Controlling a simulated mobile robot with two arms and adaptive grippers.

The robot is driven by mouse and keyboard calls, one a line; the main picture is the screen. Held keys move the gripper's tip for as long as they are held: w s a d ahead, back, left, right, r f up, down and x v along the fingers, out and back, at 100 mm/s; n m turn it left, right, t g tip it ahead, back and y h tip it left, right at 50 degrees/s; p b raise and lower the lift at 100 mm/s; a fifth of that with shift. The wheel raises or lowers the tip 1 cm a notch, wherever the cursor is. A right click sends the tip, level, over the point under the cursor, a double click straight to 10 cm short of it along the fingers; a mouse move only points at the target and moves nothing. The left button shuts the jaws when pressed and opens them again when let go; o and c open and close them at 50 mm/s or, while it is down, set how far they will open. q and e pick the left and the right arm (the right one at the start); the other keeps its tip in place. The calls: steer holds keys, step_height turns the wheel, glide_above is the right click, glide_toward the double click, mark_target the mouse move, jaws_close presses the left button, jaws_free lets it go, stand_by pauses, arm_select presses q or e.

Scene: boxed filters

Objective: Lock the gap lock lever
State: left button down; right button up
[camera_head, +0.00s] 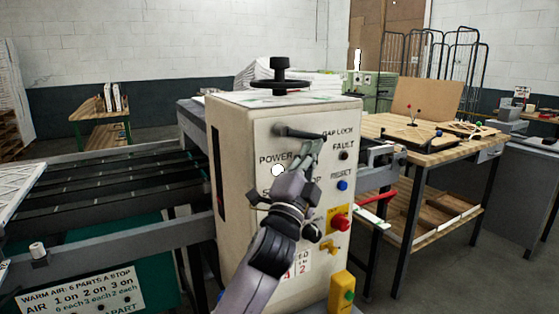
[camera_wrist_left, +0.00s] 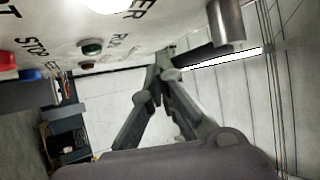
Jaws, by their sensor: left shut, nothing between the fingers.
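The gap lock lever (camera_head: 298,133) is a dark handle on the front of the cream machine cabinet (camera_head: 238,150), left of the GAP LOCK label. In the head view it lies nearly level, its pivot end at the left. My left gripper (camera_head: 315,146) is shut and empty, its fingertips close to the lever's right end. In the left wrist view the shut fingertips (camera_wrist_left: 165,62) are beside the dark arm of the lever, whose metal hub (camera_wrist_left: 227,22) shows at upper right. I cannot tell whether they touch. My right gripper is not in view.
Below the lever are a white round power button (camera_head: 278,170), a blue button (camera_head: 342,186) and a red stop button (camera_head: 340,222). A black handwheel (camera_head: 281,75) tops the cabinet.

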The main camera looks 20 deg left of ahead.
arm_select(q)
steer(key=shift+w+d+r+p, duration=0.15)
steer(key=shift+w+r+p, duration=0.1)
steer(key=shift+r, duration=0.1)
steer(key=shift+w+d+r+p, duration=0.1)
steer(key=shift+d+r+p, duration=0.05)
steer(key=shift+r+p, duration=0.15)
stand_by(0.4)
steer(key=v, duration=1.2)
